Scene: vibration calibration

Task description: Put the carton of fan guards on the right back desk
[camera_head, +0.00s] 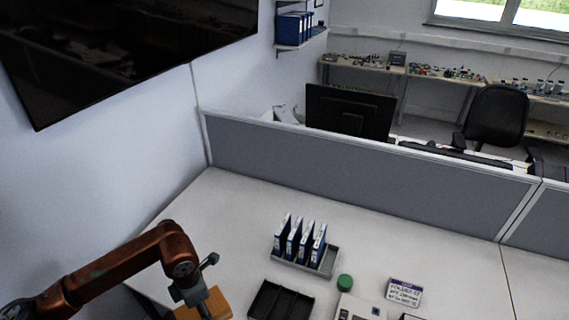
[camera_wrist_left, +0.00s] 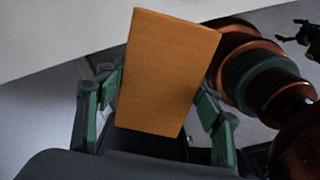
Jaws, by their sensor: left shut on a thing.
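My left gripper (camera_wrist_left: 158,125) is shut on an orange-brown carton (camera_wrist_left: 168,70), with green-padded fingers on either side of it. In the head view the carton (camera_head: 213,304) is at the bottom edge, partly hidden by my left gripper (camera_head: 194,293), over the near left side of the desk. Its contents do not show. A dark gripper, seemingly my right one (camera_wrist_left: 296,33), shows small at the top right of the wrist view, its fingers spread and nothing between them. The white desk (camera_head: 225,215) stands before a grey partition (camera_head: 350,180).
Blue binders (camera_head: 300,238) stand in a grey rack (camera_head: 325,266). A black tray (camera_head: 281,301), a green round object (camera_head: 345,282), a white device (camera_head: 358,309) and a label sign (camera_head: 404,292) lie nearby. The desk's back left is clear. A monitor (camera_head: 348,112) stands behind the partition.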

